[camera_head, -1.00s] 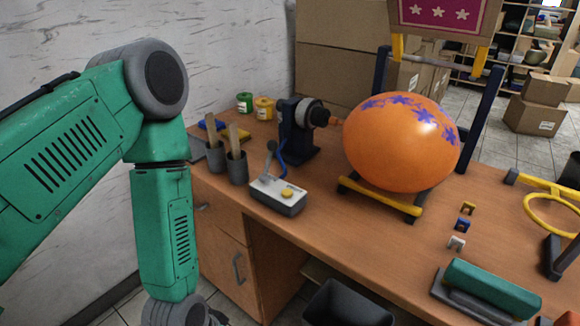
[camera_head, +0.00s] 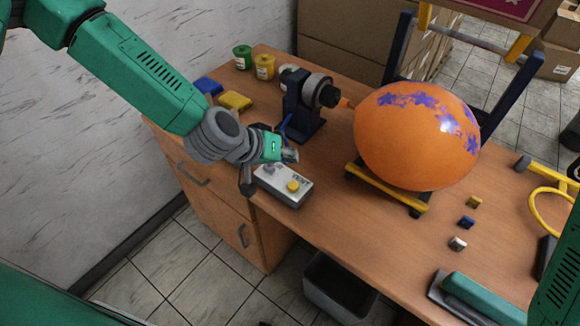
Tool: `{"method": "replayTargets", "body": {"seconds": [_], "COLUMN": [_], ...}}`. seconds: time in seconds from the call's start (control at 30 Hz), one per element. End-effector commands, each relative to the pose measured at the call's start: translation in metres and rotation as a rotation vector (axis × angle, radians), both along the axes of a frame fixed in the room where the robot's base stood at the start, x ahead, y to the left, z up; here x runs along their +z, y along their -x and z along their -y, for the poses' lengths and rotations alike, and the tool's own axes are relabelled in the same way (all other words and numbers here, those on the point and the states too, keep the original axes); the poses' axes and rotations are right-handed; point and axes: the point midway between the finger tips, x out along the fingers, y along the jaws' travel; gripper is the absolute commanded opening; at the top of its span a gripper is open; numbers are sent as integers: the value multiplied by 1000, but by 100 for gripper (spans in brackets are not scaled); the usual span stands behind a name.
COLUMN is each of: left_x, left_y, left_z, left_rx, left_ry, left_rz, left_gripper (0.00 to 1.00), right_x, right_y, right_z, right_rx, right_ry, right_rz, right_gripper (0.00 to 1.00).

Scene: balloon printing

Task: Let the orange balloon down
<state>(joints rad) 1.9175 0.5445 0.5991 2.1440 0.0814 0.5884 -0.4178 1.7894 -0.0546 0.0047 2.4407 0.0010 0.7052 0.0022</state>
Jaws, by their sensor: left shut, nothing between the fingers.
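The orange balloon (camera_head: 415,138) is round and inflated, with purple star-like prints. It sits over a yellow-barred cradle (camera_head: 395,189), its neck at the orange-tipped nozzle of a dark blue inflator (camera_head: 303,108). A grey control box (camera_head: 283,187) with a yellow button (camera_head: 293,186) stands on the table in front of the inflator. My left gripper (camera_head: 290,156) is shut and empty, just above the back of the box. It hides most of the box's lever; whether it touches the lever I cannot tell. My right gripper is out of view.
Green and yellow pots (camera_head: 264,67) and blue and yellow pads (camera_head: 235,100) stand at the back left. Several small clips (camera_head: 466,222) and a green-topped roller (camera_head: 482,299) lie at the right. A dark bin (camera_head: 338,288) is below the table edge.

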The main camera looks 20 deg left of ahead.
Motion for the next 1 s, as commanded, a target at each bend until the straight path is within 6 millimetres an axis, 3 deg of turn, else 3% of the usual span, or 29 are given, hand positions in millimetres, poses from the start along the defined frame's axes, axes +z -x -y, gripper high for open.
{"method": "replayTargets", "body": {"seconds": [0.17,0.57,0.83,1.0], "left_x": [9,4,-19,-45], "left_y": [-5,-6,-5,-5], "left_z": [4,1,-3,1], "left_rx": [3,4,5,5], "left_ry": [3,6,10,7], "left_rz": [12,9,8,7], "left_gripper": [0,0,0,0], "right_x": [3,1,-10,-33], "right_y": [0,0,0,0], "right_z": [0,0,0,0], "right_rx": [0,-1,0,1], "right_ry": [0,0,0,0], "right_rz": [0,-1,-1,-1], "right_gripper": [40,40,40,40]}}
